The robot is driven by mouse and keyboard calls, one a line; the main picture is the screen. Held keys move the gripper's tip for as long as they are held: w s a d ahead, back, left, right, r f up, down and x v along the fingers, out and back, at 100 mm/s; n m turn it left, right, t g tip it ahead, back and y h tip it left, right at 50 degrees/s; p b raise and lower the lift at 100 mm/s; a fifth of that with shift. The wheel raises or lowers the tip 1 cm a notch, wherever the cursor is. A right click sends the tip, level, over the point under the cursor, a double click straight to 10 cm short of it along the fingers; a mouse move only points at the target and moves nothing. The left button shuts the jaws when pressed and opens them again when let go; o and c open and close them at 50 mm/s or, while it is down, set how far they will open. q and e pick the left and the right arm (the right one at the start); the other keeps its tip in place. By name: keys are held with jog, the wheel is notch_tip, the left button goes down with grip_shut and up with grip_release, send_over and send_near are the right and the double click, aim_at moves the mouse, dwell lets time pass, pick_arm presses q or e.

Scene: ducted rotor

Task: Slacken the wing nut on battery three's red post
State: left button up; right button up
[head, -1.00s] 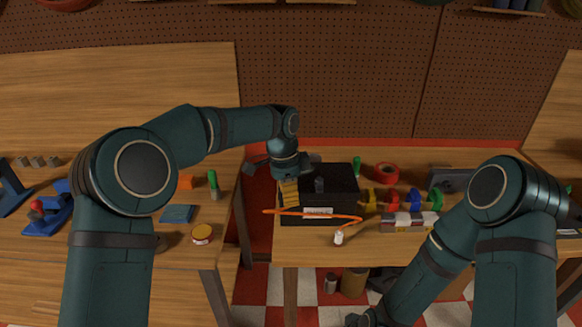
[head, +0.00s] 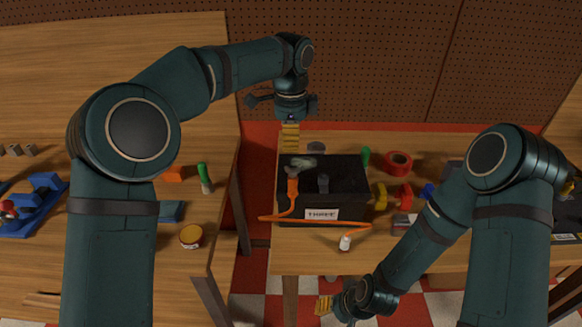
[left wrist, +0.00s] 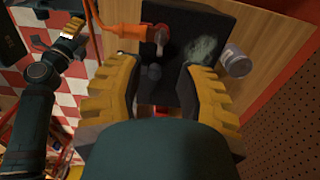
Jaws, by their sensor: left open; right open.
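Battery three (head: 345,183) is a black box labelled "THREE" on the workbench. An orange cable ends in an orange boot (head: 292,184) at the battery's left post, with a small grey metal piece, perhaps the wing nut, by it. In the left wrist view the boot (left wrist: 124,31) and the metal piece (left wrist: 161,44) show near the upper middle. A dark post (head: 323,183) stands to the right. My left gripper (head: 290,142), yellow-padded, is open and empty above the battery's back left edge, apart from the post. My right gripper (head: 338,308) is open, low in front of the bench.
A white-capped piece (head: 345,242) lies at the cable's free end. A grey cylinder (head: 316,148) stands behind the battery. A green-handled tool (head: 365,157), a red tape roll (head: 398,162) and coloured clamps (head: 404,196) sit to the right. A gap separates this bench from the left table (head: 225,262).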

aim_at(291, 167)
pick_arm(q)
notch_tip(291, 167, down, 9)
jog(key=shift+w+r+b, duration=0.1)
jog(key=shift+w+b, duration=0.05)
jog(key=shift+b, duration=0.35)
grip_shut()
